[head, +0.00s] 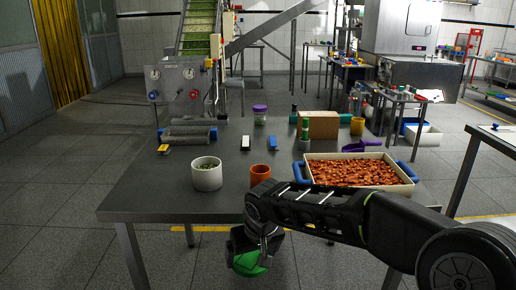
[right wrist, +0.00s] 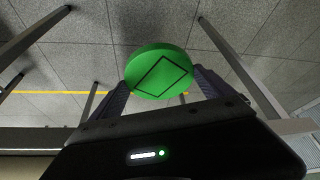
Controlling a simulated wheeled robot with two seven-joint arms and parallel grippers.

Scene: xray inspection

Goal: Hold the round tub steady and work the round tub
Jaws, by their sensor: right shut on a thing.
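A white round tub (head: 206,178) stands upright and open on the grey table, left of centre, with greenish contents inside. My right gripper (head: 250,250) is shut on a round green lid (head: 251,264), held in front of the table's near edge. In the right wrist view the green lid (right wrist: 158,71) sits between the two fingers, its flat face with a dark square outline towards the camera. The right gripper is apart from the white tub, lower in the head view and to its right. My left gripper is not in view.
A tray of reddish pieces (head: 405,180) with blue handles is at the right. A purple-lidded jar (head: 260,115), cardboard box (head: 319,125) and gauge panel (head: 180,85) stand farther back. Table (head: 150,190) is clear left of the tub.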

